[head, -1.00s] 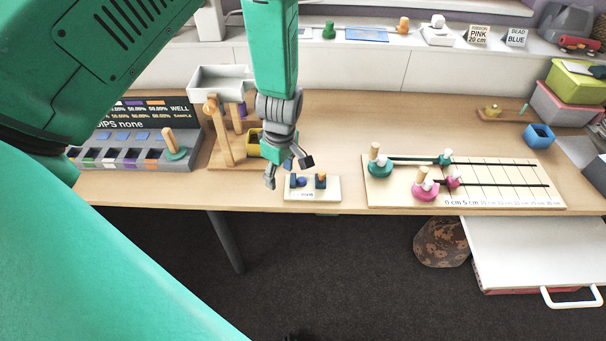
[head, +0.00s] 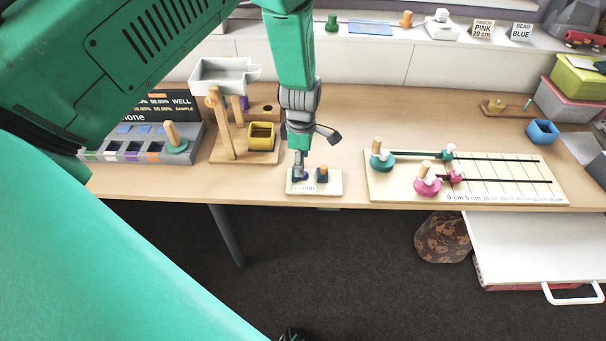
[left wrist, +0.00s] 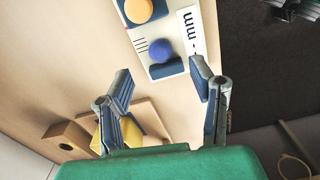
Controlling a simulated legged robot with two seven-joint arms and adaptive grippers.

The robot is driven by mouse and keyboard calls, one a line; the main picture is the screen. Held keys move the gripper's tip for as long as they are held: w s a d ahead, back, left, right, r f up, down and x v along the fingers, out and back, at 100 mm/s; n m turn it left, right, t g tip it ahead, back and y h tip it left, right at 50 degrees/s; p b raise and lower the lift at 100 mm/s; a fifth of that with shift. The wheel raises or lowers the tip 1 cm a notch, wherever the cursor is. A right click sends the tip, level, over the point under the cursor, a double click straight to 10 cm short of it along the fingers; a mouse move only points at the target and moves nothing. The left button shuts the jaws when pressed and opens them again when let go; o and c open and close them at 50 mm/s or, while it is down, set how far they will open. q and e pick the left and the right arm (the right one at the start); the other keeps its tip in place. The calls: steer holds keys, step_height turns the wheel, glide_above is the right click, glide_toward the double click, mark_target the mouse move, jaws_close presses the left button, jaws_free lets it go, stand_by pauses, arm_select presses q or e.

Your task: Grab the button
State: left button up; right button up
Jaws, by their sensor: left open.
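A small cream board (head: 330,188) lies near the table's front edge. It carries a round blue button (left wrist: 160,50) and a round orange button (left wrist: 138,10) on a dark blue base (head: 323,175). My left gripper (head: 312,156) points down over the left part of the board, over the blue button, and partly hides it. In the left wrist view my left gripper (left wrist: 160,80) is open and empty, with the blue button just beyond the fingertips, in line with the gap. I cannot tell whether a finger touches the board.
A wooden stand (head: 228,150) with a grey tray and a yellow box (head: 262,136) stands left of the arm. A measuring board (head: 470,195) with teal and pink pieces lies to the right. A blue cup (head: 542,132) stands further right. Table behind the cream board is mostly clear.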

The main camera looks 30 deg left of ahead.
arm_select(q)
steer(key=f, duration=0.4)
steer(key=shift+w+d+f, duration=0.1)
steer(key=shift+d+f, duration=0.05)
steer(key=shift+d, duration=0.15)
steer(key=shift+a, duration=0.1)
steer(key=c, duration=0.8)
steer(key=shift+c, duration=0.2)
